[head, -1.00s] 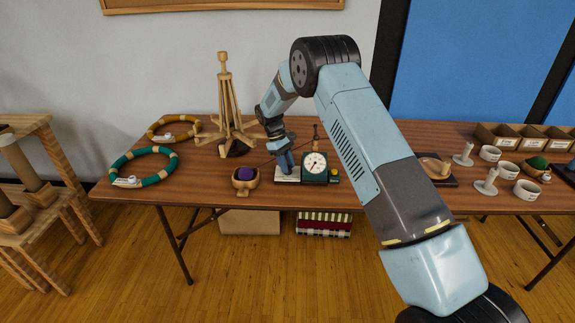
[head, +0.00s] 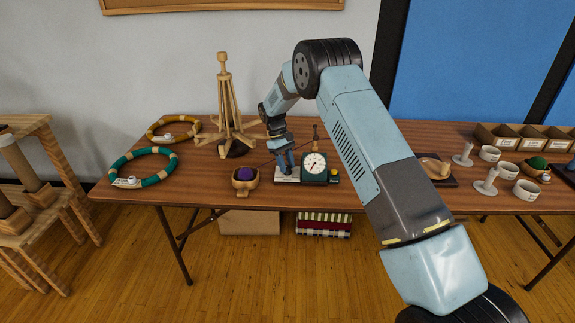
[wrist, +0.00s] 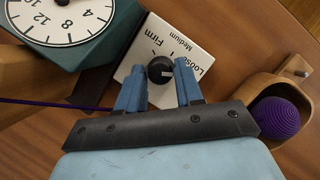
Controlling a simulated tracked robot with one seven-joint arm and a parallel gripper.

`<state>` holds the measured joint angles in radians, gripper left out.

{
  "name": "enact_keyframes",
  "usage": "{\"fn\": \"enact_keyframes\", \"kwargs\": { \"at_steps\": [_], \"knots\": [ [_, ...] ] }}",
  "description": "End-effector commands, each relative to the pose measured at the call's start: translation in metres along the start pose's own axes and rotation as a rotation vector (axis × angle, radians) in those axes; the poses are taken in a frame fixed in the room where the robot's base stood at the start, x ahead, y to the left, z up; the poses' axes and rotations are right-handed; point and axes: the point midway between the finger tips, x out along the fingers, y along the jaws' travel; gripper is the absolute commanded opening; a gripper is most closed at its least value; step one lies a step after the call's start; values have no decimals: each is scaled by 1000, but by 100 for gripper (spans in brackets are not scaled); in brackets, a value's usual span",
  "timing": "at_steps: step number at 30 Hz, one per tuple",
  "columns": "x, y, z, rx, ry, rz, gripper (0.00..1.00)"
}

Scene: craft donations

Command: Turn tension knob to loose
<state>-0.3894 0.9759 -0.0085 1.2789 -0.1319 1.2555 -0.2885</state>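The tension knob (wrist: 160,70) is a round black knob with a small white mark. It sits on a white plate (wrist: 134,64) lettered Firm, Medium and Loose. The mark points rightward in the wrist view, roughly toward the Loose label (wrist: 203,67). My gripper (wrist: 161,74) has its two blue fingers on either side of the knob, and their tips appear to be against it. In the head view my gripper (head: 285,168) points down at the white plate (head: 287,179); the knob is hidden there by the fingers.
A green counter with a clock-like dial (head: 314,168) stands just right of the plate. A wooden bowl (head: 245,182) holding a purple yarn ball (wrist: 274,117) is on the left. Purple yarn (wrist: 50,104) runs close by the fingers. A wooden yarn swift (head: 228,110) stands behind.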

Motion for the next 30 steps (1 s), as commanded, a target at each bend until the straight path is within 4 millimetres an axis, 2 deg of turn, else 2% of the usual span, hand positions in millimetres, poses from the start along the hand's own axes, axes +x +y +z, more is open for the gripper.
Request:
{"fn": "enact_keyframes", "kwargs": {
  "at_steps": [1, 6, 13, 17, 20, 30],
  "knots": [
    [0, 0, 0, 0, -1, 0, 41],
    [0, 0, 0, 0, -2, 0, 56],
    [0, 0, 1, 0, -3, -1, 56],
    [-7, 0, 0, 0, -3, -1, 56],
    [-20, 0, 0, -1, -1, 0, 56],
    [-86, 0, 0, 0, -1, 0, 56]
  ]
}}
